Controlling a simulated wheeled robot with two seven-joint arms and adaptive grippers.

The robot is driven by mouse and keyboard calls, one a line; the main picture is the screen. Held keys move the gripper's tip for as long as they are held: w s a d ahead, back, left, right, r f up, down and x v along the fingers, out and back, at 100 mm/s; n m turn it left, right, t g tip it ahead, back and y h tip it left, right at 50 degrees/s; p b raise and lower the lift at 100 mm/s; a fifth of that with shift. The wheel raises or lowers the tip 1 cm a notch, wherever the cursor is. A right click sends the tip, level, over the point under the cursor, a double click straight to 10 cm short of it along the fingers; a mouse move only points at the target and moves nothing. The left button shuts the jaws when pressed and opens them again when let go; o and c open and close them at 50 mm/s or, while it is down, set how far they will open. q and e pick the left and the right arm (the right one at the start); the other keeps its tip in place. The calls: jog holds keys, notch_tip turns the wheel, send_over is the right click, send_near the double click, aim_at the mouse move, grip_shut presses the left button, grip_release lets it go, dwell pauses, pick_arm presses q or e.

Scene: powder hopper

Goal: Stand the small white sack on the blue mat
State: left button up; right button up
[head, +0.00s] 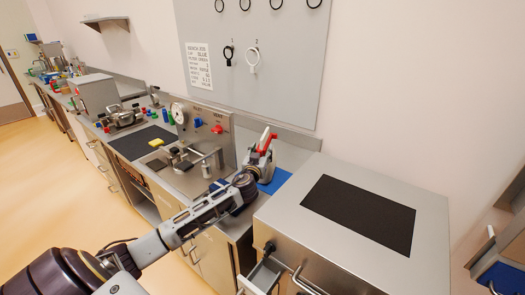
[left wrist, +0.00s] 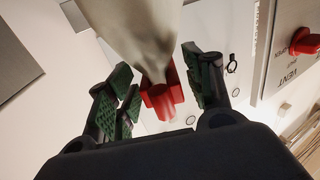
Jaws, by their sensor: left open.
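The small white sack (left wrist: 135,25) shows in the left wrist view as a pale body narrowing to a red neck piece (left wrist: 160,98). The red piece lies between the two green-padded fingers of my left gripper (left wrist: 160,88), which is open, with gaps on both sides. In the head view my left gripper (head: 260,158) is at the blue mat (head: 277,181), with the red piece (head: 265,140) rising among its fingers. The gripper hides most of the sack there, so I cannot tell whether its base touches the mat. My right gripper is not in view.
A steel cabinet with a black top panel (head: 360,212) stands right of the mat. Left of it are a steel panel with blue and red valves (head: 217,129), a yellow sponge (head: 157,143) and a dark mat (head: 128,146). A grey pegboard (head: 285,80) hangs behind.

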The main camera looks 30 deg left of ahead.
pick_arm(q)
jog(key=shift+s+d, duration=0.15)
jog(key=shift+s, duration=0.25)
jog(key=shift+s+d, duration=0.2)
jog(key=shift+s, duration=0.4)
jog(key=shift+v, duration=0.8)
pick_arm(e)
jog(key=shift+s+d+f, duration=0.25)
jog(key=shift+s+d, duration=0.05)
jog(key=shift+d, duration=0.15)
pick_arm(q)
jog(key=shift+r, duration=0.1)
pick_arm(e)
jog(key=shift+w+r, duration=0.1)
